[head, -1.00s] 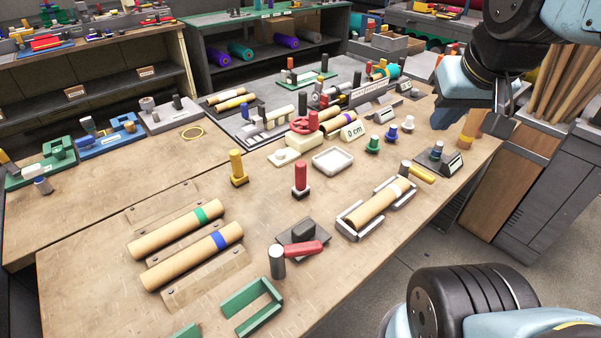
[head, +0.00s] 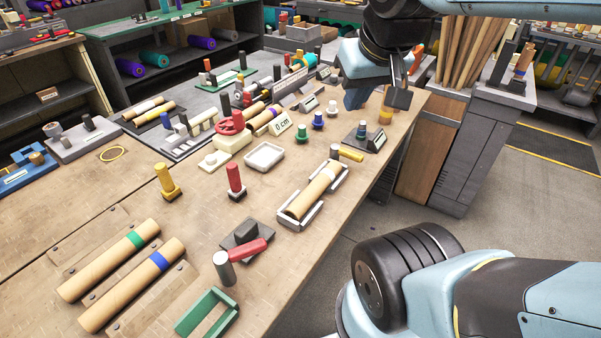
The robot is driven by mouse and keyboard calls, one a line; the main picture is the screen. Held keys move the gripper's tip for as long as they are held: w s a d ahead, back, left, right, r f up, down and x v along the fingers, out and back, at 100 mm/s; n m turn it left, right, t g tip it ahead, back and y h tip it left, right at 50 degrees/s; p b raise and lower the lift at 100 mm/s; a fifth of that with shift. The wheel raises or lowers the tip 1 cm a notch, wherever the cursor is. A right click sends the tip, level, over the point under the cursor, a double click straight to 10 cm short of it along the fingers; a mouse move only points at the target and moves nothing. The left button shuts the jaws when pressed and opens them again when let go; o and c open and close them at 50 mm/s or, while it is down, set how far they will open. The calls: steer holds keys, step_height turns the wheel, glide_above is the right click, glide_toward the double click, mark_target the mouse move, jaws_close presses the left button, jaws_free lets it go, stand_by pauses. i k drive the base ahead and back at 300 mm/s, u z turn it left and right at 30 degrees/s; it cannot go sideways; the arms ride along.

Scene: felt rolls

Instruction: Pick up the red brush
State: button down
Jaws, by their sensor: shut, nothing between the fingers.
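An upright red-handled piece (head: 235,180) on a small dark and white base stands mid-table; it looks like the red brush, though its bristles cannot be made out. A second red handle (head: 248,252) lies tilted against a dark grey block on a flat plate, nearer to me. My gripper (head: 357,98) is shut and empty, pointing down over the far right end of the table, well away from both red pieces. Its fingertips are small and partly blend with the blue housing.
A yellow upright piece (head: 166,182) stands left of the red one. Two banded rolls (head: 110,260) lie at left. The table (head: 200,225) is clear between these.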

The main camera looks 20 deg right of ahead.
mark_target(238, 192)
steer(key=z, duration=1)
steer(key=k, duration=1.3)
steer(key=u, duration=0.8)
steer(key=i, duration=1)
